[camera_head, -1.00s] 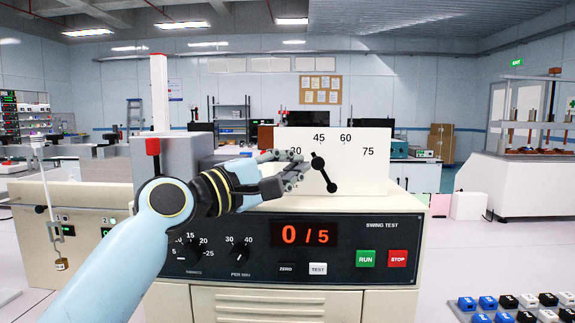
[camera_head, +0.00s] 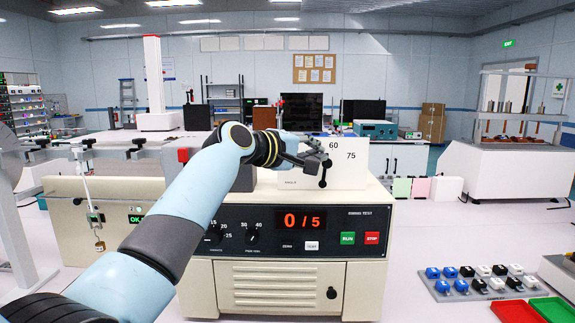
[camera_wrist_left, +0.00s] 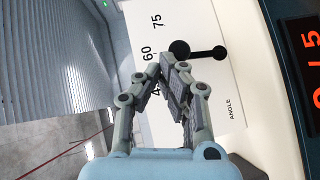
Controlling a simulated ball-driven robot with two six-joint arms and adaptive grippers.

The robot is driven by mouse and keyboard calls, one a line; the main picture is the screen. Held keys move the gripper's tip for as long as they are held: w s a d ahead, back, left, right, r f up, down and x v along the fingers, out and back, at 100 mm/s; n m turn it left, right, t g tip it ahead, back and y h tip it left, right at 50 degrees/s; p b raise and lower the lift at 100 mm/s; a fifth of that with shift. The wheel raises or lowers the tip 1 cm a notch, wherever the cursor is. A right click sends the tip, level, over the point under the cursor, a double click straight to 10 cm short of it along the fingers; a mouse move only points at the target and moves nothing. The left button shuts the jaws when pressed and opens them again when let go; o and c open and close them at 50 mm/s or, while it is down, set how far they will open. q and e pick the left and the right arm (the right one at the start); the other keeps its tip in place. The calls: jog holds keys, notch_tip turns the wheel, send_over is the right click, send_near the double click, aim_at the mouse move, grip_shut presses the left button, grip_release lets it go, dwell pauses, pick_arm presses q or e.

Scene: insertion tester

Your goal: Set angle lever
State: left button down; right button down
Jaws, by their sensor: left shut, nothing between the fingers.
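The angle lever (camera_head: 324,173) is a black bar with a round knob at each end, on the front of a white angle plate (camera_head: 352,176). It stands nearly upright, its upper end leaning slightly right. In the left wrist view the lever (camera_wrist_left: 203,52) points between the 60 and 75 marks; 45 is partly covered by the fingers. My left gripper (camera_head: 318,158) is shut and empty, just left of the upper knob. In the wrist view its fingertips (camera_wrist_left: 165,67) are close beside that knob; I cannot tell if they touch. My right gripper is out of view.
Below the plate, the tester's dark panel (camera_head: 265,246) shows 0 / 5, with a green RUN button (camera_head: 348,238) and red STOP button (camera_head: 372,238). A tray of blue, black and white blocks (camera_head: 478,283) stands at right. A grey block stands behind my arm.

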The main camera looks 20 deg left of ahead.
pick_arm(q)
jog(key=d, duration=0.1)
jog(key=w+d+p, duration=0.1)
jog(key=d, duration=0.1)
jog(key=shift+r, duration=0.1)
jog(key=shift+a, duration=0.1)
dwell(1.2)
